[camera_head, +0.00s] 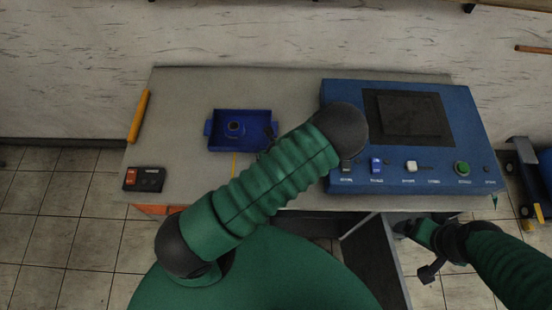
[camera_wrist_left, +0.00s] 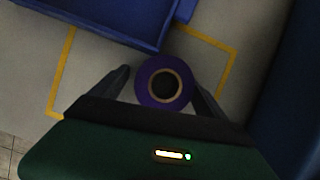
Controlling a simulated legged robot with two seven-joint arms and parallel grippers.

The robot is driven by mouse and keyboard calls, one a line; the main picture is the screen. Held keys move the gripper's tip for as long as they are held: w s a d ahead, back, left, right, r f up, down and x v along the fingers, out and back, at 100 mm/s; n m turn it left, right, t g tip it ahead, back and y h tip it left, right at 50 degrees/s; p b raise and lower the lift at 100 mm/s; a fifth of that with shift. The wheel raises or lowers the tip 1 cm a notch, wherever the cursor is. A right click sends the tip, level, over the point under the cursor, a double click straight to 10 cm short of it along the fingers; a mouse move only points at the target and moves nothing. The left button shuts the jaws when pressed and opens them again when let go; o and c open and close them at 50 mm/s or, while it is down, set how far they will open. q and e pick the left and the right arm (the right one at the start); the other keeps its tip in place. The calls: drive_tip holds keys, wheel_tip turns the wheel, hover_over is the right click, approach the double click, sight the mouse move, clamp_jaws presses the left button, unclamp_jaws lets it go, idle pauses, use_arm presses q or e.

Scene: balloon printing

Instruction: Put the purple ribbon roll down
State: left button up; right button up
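The purple ribbon roll (camera_wrist_left: 146,92) shows in the left wrist view, hollow end toward the camera. It stands by the lower edge of the blue tray (camera_wrist_left: 95,28), and I cannot tell if its base rests on the table. My left gripper (camera_wrist_left: 163,78) has a finger on each side of the roll. A thin gap shows at the left finger; the right fingertip is very close to the roll or touching. In the head view my left arm hides the roll and this gripper. My right gripper (camera_head: 430,270) is low at the right, its fingers unclear.
A yellow outline (camera_wrist_left: 58,88) is marked on the grey table. The blue tray (camera_head: 214,143) also shows in the head view, left of the blue machine (camera_head: 340,95). A black box with a red switch (camera_head: 143,179) and a yellow rod (camera_head: 139,117) lie at the table's left.

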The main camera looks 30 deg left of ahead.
sight(253, 131)
use_arm(q)
drive_tip(key=shift+w+d, duration=0.1)
drive_tip(key=c, duration=0.5)
drive_tip(key=shift+d, duration=0.3)
drive_tip(key=c, duration=0.4)
drive_tip(key=shift+d+r, duration=0.1)
drive_tip(key=shift+d, duration=0.05)
drive_tip(key=c, duration=0.4)
use_arm(e)
drive_tip(key=shift+w+d+f, duration=0.1)
drive_tip(key=shift+w+d, duration=0.05)
drive_tip(key=shift+d, duration=0.2)
